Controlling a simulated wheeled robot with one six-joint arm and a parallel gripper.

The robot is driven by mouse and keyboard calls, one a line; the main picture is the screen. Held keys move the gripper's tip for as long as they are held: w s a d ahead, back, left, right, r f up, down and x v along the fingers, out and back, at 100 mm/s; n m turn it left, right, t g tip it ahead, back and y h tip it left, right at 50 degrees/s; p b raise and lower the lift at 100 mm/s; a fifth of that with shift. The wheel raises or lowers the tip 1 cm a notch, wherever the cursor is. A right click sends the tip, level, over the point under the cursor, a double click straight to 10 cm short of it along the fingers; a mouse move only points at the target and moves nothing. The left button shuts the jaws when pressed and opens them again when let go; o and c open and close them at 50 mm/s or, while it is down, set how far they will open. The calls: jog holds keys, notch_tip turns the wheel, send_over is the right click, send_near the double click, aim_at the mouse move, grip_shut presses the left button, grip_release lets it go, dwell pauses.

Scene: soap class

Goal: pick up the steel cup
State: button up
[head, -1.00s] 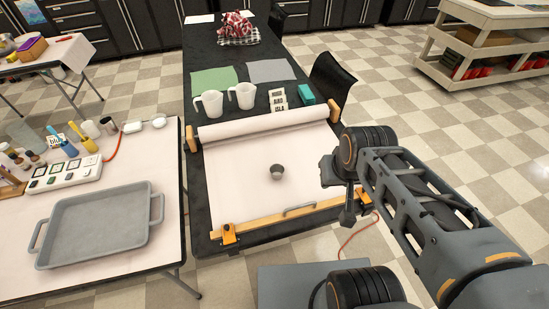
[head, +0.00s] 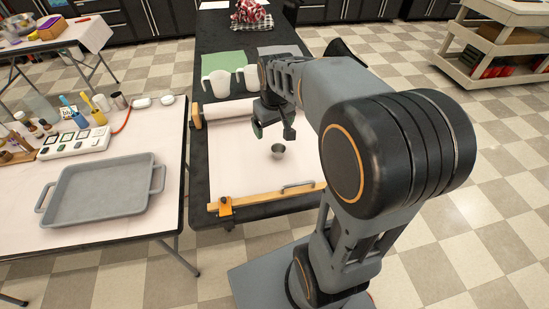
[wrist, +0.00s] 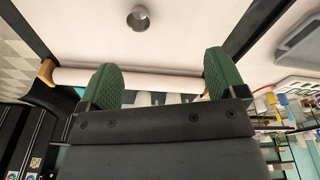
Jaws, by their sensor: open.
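The steel cup (head: 278,151) is small and grey and stands upright on the white paper sheet (head: 232,165) of the dark table. In the wrist view, the steel cup (wrist: 138,18) is near the top edge, beyond the fingers. My gripper (head: 273,131) is open and empty, raised over the paper on the far side of the cup, apart from it. In the wrist view, the green finger pads of my gripper (wrist: 163,72) are spread wide with nothing between them.
White pitchers (head: 216,84) stand behind the paper. An orange-ended wooden bar (head: 265,197) crosses the table's front. The left table holds a grey tray (head: 58,218), a metal tumbler (head: 119,101) and bottles. Paper around the cup is clear.

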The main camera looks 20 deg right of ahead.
jog(key=w+d+f+n+g+b, duration=0.1)
jog(key=w+d+f+g+b, duration=0.15)
jog(key=w+d+f, duration=0.55)
send_near(278, 151)
jog(key=shift+s+a+f+t, duration=0.1)
jog(key=shift+s+f+t, duration=0.1)
jog(key=shift+s+f, duration=0.3)
jog(key=shift+s+a+f+t, duration=0.15)
jog(key=shift+s+f, duration=0.15)
jog(key=shift+s, duration=0.3)
jog(key=shift+f, duration=3.25)
jog(key=shift+c, duration=0.2)
jog(key=c, duration=1)
jog(key=shift+o, duration=0.2)
jog(key=shift+r, duration=0.2)
